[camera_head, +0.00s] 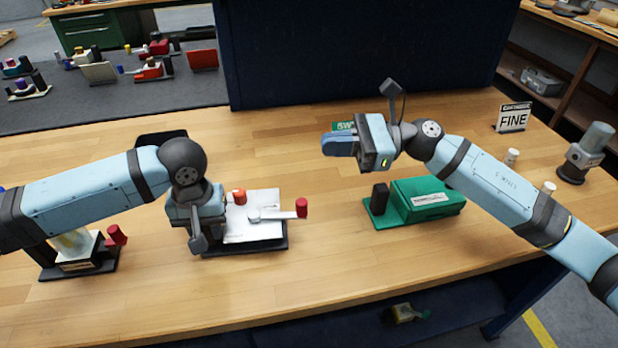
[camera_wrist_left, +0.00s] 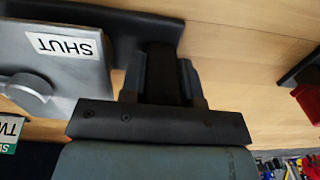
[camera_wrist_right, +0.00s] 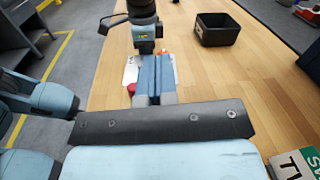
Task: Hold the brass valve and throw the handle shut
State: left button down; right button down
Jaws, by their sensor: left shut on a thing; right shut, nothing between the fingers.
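A silver-white valve unit (camera_head: 262,232) on a dark base stands at the middle left of the bench. Its pale lever (camera_head: 272,215) ends in a red knob (camera_head: 301,207) pointing right. Its SHUT label (camera_wrist_left: 64,44) shows in the left wrist view. My left gripper (camera_wrist_left: 163,72) is shut on the unit's black post (camera_wrist_left: 161,50), beside the silver body. Another unit with a yellowish, brass-like part (camera_head: 72,240) and a red knob (camera_head: 117,235) stands further left, partly hidden by my left arm. My right gripper (camera_head: 340,143) is shut and empty, above the bench right of the silver unit.
A green unit (camera_head: 425,201) with a black post stands below and right of my right gripper. A black open bin (camera_wrist_right: 220,30) stands behind the silver unit. A FINE sign (camera_head: 513,118) and a grey-blue device (camera_head: 588,152) are at the right. Bench front centre is clear.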

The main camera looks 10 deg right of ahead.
jog(key=w+a+n+g+h, duration=0.2)
jog(key=a+n+g+h, duration=0.35)
jog(key=n+h, duration=0.3)
jog(key=w+d+r+n+h, duration=0.3)
jog(key=w+d+n+h, duration=0.1)
jog(key=h, duration=0.4)
jog(key=s+a+f, duration=0.3)
jog(key=s+f, duration=0.4)
jog(key=f, duration=0.2)
jog(key=shift+s+a+f, duration=0.2)
jog(key=shift+a, duration=0.15)
jog(key=shift+g, duration=0.25)
jog(key=shift+s+m+y, duration=0.25)
jog(key=shift+m, duration=0.2)
